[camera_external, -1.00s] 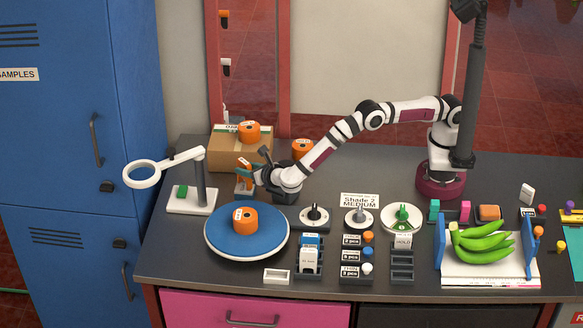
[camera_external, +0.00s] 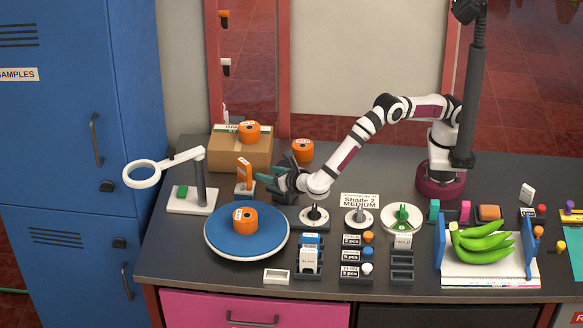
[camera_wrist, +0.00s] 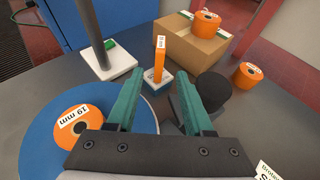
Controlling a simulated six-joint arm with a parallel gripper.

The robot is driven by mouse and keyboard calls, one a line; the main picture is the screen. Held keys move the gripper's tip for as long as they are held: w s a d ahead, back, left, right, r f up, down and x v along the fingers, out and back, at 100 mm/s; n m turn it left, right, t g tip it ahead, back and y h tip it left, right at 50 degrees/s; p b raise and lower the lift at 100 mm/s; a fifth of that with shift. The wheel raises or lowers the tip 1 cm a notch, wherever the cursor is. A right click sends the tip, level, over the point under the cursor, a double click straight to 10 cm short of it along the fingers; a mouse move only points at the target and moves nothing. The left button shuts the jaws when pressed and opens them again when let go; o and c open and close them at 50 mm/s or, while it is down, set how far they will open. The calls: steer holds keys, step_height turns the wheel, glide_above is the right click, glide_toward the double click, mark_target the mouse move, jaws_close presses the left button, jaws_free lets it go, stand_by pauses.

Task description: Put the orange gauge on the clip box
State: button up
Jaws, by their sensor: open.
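The orange gauge (camera_external: 244,171) is a thin upright block with a white label. It stands upright on a small pale box (camera_external: 244,188), left of my gripper. In the wrist view the gauge (camera_wrist: 159,58) rests on a white-and-blue small box (camera_wrist: 159,82), which looks like the clip box; its lettering is too small to read. My gripper (camera_external: 268,178) is open and empty, to the right of the gauge and apart from it. In the wrist view its two teal fingers (camera_wrist: 159,74) are spread, with the gauge beyond them in the gap.
A blue turntable (camera_external: 218,243) carries an orange roll. A cardboard box (camera_external: 232,155) with another roll stands behind, and an orange roll (camera_external: 302,150) is beside it. A magnifier stand (camera_external: 200,185) is at left. A dark round object (camera_wrist: 213,90) is near the right finger.

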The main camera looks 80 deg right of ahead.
steer(key=s+d+r+m+g+y, duration=0.1)
steer(key=s+d+r+m+g, duration=0.3)
steer(key=s+d+m, duration=0.3)
steer(key=s+d+r+m+g+y, duration=0.1)
steer(key=s+d+r+m+g, duration=0.4)
steer(key=d, duration=0.5)
steer(key=s+d+r+m+g+y, duration=0.1)
steer(key=s+d+m+y, duration=0.1)
steer(key=s+m, duration=0.55)
steer(key=s+d+m+y, duration=0.2)
steer(key=s+m+y, duration=0.15)
steer(key=s, duration=0.65)
steer(key=s+a+f+m+y, duration=0.1)
steer(key=s+a+m+y, duration=0.3)
steer(key=s+m, duration=0.5)
steer(key=shift+s+a+f+m, duration=0.3)
steer(key=shift+s+f, duration=0.05)
steer(key=shift+s, duration=0.55)
